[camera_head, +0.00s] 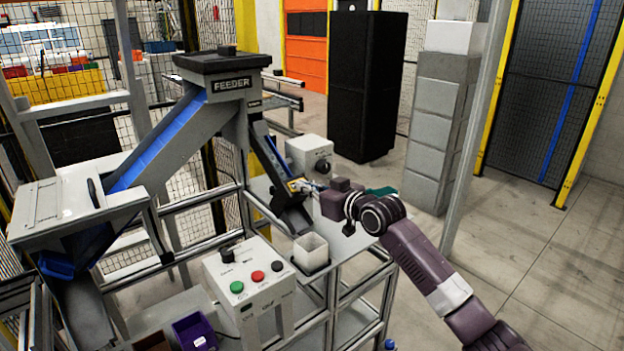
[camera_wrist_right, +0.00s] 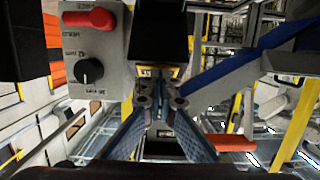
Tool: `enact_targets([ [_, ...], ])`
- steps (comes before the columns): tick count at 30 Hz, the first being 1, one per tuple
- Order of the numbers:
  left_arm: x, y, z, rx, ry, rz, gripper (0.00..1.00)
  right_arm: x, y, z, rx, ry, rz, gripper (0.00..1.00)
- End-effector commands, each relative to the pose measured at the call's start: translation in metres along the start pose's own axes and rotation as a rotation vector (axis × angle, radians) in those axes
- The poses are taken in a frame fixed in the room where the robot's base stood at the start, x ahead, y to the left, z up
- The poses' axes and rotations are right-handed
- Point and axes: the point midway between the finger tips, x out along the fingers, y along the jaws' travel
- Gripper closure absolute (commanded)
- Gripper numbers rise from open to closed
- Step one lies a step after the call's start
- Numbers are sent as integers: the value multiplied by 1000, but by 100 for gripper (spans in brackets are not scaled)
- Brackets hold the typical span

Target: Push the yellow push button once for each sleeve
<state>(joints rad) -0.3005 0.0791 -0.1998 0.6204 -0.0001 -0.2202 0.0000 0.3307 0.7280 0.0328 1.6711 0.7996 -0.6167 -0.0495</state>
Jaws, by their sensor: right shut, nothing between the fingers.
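The feeder (camera_head: 222,75) stands at the back left with a blue chute running down to the left and a shorter dark chute (camera_head: 270,160) down to the right. A small yellow part (camera_head: 296,185), seemingly the yellow push button, shows at the lower end of the short chute. Yellow also shows just beyond the fingertips in the right wrist view (camera_wrist_right: 152,72). My right gripper (camera_head: 309,187) is shut and empty, with its tips close to this yellow part; contact cannot be told. My left gripper is not in view. I cannot make out any sleeve.
A white open box (camera_head: 311,250) stands below the short chute. A control box (camera_head: 250,285) with green, red and black buttons is in front. A grey box with a black knob (camera_head: 310,155) stands behind the gripper. A purple bin (camera_head: 194,331) is lower left.

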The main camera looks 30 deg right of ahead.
Motion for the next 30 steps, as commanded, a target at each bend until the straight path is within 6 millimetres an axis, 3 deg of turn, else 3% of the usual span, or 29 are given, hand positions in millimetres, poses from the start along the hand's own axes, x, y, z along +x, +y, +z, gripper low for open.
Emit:
enact_targets([
  [24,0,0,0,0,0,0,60,1,-1,6,2,-13,-2,100],
  [30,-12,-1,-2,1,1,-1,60,0,-2,-6,1,-12,-3,100],
])
